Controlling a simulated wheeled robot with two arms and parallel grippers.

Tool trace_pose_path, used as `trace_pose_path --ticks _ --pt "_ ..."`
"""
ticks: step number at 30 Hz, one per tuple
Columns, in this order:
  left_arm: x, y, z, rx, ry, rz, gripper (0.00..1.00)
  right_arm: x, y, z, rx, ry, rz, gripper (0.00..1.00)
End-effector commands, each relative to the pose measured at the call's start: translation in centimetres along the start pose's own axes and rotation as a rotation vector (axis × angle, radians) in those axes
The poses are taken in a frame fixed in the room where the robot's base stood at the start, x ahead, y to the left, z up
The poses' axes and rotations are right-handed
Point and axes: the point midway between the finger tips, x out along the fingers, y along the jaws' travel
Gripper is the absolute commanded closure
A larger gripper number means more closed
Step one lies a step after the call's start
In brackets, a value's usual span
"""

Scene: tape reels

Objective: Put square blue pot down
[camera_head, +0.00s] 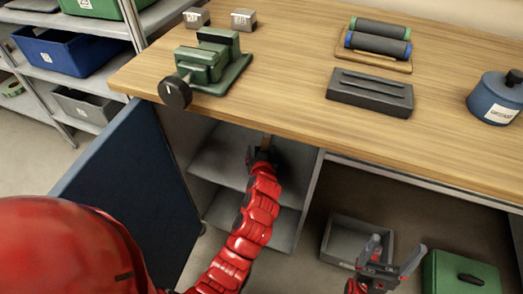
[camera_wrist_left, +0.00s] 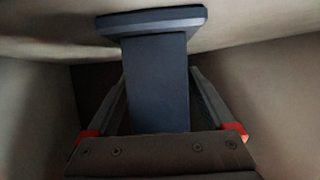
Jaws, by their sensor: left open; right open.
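The square blue pot (camera_wrist_left: 158,85) shows in the left wrist view as a dark blue, straight-sided body with a wider flat slab at its top edge in the picture. It lies between the two fingers of my left gripper (camera_wrist_left: 158,74), which stand apart on either side; whether they touch it I cannot tell. In the head view my left gripper (camera_head: 262,156) is inside the open cabinet under the bench, where the pot cannot be made out. My right gripper (camera_head: 399,246) is open and empty, low in front of the bench.
The cabinet's blue door (camera_head: 135,195) stands open at left. A shelf (camera_head: 222,165) divides the cabinet. A grey bin (camera_head: 345,240) and green case (camera_head: 460,275) sit under the bench at right. The bench top (camera_head: 285,75) holds a green vise (camera_head: 215,65) and a round blue pot (camera_head: 495,98).

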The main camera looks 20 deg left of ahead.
Motion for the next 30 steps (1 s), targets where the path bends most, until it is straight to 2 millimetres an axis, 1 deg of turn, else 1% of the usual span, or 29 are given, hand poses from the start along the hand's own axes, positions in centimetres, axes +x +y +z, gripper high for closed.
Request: trace_pose_path --ticks 5,12,16,18,21,30 --pt "-2.8 0.1 0.0 0.001 -0.001 0.004 0.13 0.5 0.0 -0.1 0.000 0.000 0.000 0.13" --pt "-8.2 0.2 -0.1 0.001 -0.001 0.004 0.13 1.1 0.1 -0.2 0.000 0.000 0.000 0.13" --pt "-10.5 0.2 0.0 0.003 -0.001 0.005 0.13 1.2 0.1 -0.2 0.000 0.000 0.000 0.13" --pt "-11.2 0.2 -0.1 0.002 0.000 0.004 0.13 1.3 0.1 -0.2 0.000 0.000 0.000 0.13" --pt "-11.9 0.1 -0.1 0.000 0.000 0.002 0.13 1.3 0.1 -0.2 0.000 0.000 0.000 0.13" --pt "-12.1 0.0 -0.1 0.000 0.000 0.000 0.13 1.3 0.1 -0.2 0.000 0.000 0.000 0.13"
